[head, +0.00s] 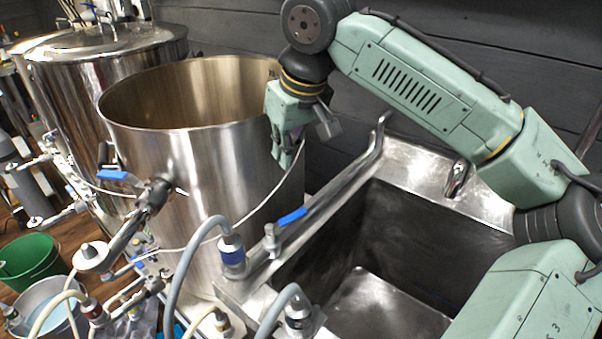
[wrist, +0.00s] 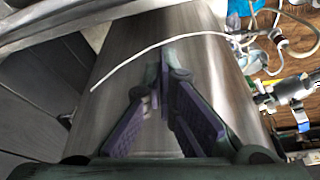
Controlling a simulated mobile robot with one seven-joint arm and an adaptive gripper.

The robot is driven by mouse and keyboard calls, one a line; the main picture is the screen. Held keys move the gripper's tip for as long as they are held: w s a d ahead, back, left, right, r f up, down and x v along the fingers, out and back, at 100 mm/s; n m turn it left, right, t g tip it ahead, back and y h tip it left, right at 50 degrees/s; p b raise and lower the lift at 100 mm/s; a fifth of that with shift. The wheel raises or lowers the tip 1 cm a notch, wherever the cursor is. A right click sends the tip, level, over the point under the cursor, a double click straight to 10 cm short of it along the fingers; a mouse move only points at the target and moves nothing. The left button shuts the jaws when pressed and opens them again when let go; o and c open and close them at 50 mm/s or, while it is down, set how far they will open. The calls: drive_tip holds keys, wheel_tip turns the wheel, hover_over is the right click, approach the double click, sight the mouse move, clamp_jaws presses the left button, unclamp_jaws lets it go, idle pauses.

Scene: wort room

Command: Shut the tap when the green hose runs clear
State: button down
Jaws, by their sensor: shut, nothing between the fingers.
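No green hose is plain to see; the hoses in view look grey or cream. One tap with a blue lever (head: 118,175) is on the front of the open steel pot (head: 225,165). Another blue lever (head: 292,217) is on the rail by the sink. A blue lever (wrist: 303,127) also shows at the right of the wrist view. I cannot tell which tap the task means, or see any flow. My gripper (head: 288,160) is shut and empty beside the pot's right wall, apart from both levers. Its purple-padded fingers (wrist: 164,62) meet in the wrist view.
A steel sink (head: 375,300) lies right of the pot. A grey hose (head: 181,275) arches in front. A green bucket (head: 30,262) and a metal bucket (head: 42,300) stand lower left. A lidded vessel (head: 75,85) is behind. A thin pale line (wrist: 150,45) crosses near my fingers.

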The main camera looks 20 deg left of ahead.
sight(293, 217)
drive_tip(key=p+x, duration=0.1)
drive_tip(key=x, duration=0.7)
drive_tip(key=shift+f+p, duration=0.35)
drive_tip(key=shift+f, duration=0.1)
drive_tip(key=d, duration=0.1)
drive_tip(key=s+p, duration=0.1)
drive_tip(key=d, duration=0.1)
drive_tip(key=shift+s+d+f, duration=0.3)
drive_tip(key=shift+s+d, duration=0.05)
drive_tip(key=shift+s+d+f, duration=0.1)
drive_tip(key=shift+d+f, duration=0.05)
